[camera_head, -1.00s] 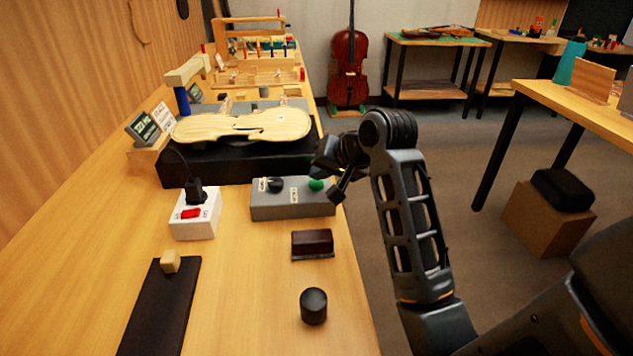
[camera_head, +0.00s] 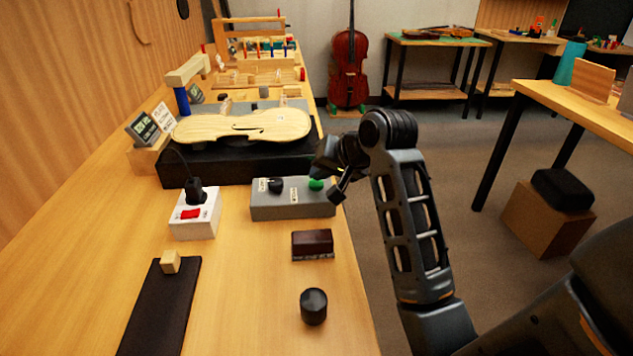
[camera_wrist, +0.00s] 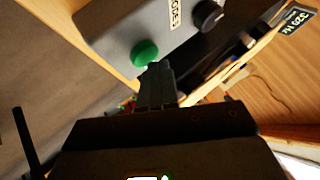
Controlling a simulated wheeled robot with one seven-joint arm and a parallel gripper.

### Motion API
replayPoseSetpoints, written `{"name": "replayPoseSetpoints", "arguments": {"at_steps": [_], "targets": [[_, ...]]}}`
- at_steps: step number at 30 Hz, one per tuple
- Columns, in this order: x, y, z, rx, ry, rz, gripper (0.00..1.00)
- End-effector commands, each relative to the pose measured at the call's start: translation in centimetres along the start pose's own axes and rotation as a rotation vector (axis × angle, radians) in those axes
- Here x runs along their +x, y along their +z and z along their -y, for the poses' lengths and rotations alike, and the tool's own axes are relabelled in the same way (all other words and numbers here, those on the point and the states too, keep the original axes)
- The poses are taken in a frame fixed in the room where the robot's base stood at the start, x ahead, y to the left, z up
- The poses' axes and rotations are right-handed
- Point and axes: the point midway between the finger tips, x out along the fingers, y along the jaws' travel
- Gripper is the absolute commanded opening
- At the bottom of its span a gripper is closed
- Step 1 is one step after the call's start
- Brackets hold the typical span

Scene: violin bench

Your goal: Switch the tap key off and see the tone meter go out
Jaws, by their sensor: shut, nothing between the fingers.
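A grey control box (camera_head: 292,205) stands near the bench's right edge, with a green button (camera_head: 316,184) and a black knob (camera_head: 275,185), each beside a small label. I cannot tell for certain which control is the tap key. My gripper (camera_head: 337,192) is at the box's right end, beside the green button. In the wrist view my shut, empty fingers (camera_wrist: 156,78) end close to the green button (camera_wrist: 145,53); whether they touch it is unclear. A small dark display (camera_head: 142,128), perhaps the tone meter, stands at the left with pale green marks; its reading is too small to tell.
A white socket box (camera_head: 206,228) with a red switch and black plug stands left of the grey box. A pale violin plate (camera_head: 240,126) lies on a black block behind. A dark red block (camera_head: 312,243) and black cylinder (camera_head: 313,306) stand in front.

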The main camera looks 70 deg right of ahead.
Motion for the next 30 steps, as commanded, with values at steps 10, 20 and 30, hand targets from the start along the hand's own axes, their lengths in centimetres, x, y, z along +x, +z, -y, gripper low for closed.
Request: {"name": "replayPoseSetpoints", "arguments": {"at_steps": [10, 20, 30], "targets": [[0.00, 0.00, 0.00, 0.000, 0.000, 0.000, 0.00], [0.39, 0.32, -0.29, 0.000, 0.001, 0.002, 0.00], [0.62, 0.46, -0.48, 0.000, 0.001, 0.000, 0.00]]}}
